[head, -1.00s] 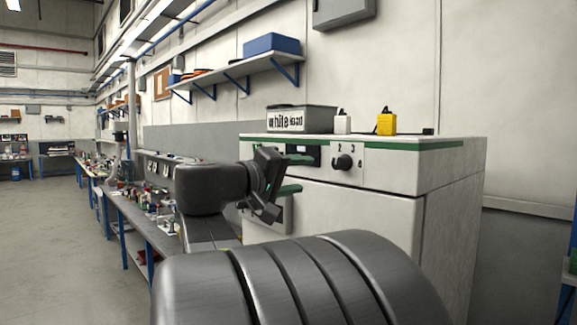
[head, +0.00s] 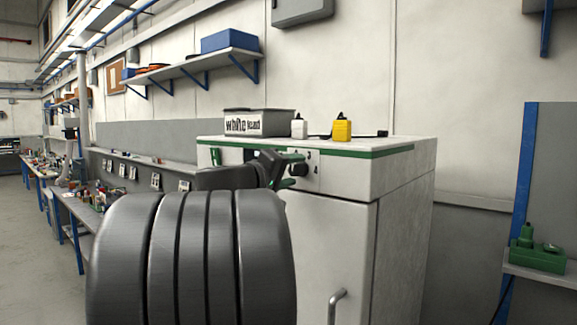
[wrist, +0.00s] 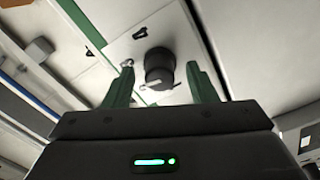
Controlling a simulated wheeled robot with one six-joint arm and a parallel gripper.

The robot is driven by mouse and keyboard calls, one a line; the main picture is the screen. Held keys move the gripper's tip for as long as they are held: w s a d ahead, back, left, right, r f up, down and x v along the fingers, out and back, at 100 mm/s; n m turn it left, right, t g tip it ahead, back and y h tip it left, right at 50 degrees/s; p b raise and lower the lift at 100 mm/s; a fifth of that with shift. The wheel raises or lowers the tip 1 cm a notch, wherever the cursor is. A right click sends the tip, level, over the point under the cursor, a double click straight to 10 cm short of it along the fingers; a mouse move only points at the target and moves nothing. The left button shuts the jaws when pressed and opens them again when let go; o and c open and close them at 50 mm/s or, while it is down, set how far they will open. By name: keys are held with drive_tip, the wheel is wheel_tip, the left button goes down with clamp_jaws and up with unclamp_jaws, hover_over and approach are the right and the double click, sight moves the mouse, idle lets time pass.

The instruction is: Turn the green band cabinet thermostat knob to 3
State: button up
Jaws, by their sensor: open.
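The white cabinet (head: 335,240) has a green band (head: 372,154) near its top edge. Its black round thermostat knob (head: 299,169) sits on the front panel below the band. The knob also shows in the wrist view (wrist: 159,68), with a pale mark on its lower left side and dark scale marks around it. My gripper (head: 288,170) is at the knob's left in the head view. In the wrist view my gripper (wrist: 160,72) is open, its green fingers on either side of the knob, with visible gaps. The knob's setting cannot be read.
On the cabinet top are a labelled grey box (head: 258,122), a white bottle (head: 299,127) and a yellow one (head: 342,128). A door handle (head: 336,305) sticks out below. A workbench (head: 75,208) runs left; a green object (head: 538,255) rests on a shelf at right.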

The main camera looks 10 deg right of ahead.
drive_tip(key=shift+w+d, duration=0.35)
drive_tip(key=shift+d, duration=0.15)
drive_tip(key=c, duration=1)
drive_tip(key=m+b, duration=0.1)
drive_tip(key=b, duration=0.2)
drive_tip(key=shift+f, duration=0.35)
drive_tip(key=m+b, duration=0.1)
drive_tip(key=b, duration=0.3)
drive_tip(key=shift+m+b, duration=0.3)
drive_tip(key=shift+m, duration=0.1)
drive_tip(key=shift+r+m+b, duration=0.2)
drive_tip(key=shift+m+b, duration=0.3)
drive_tip(key=shift+b, duration=0.3)
drive_tip(key=shift+r, duration=0.1)
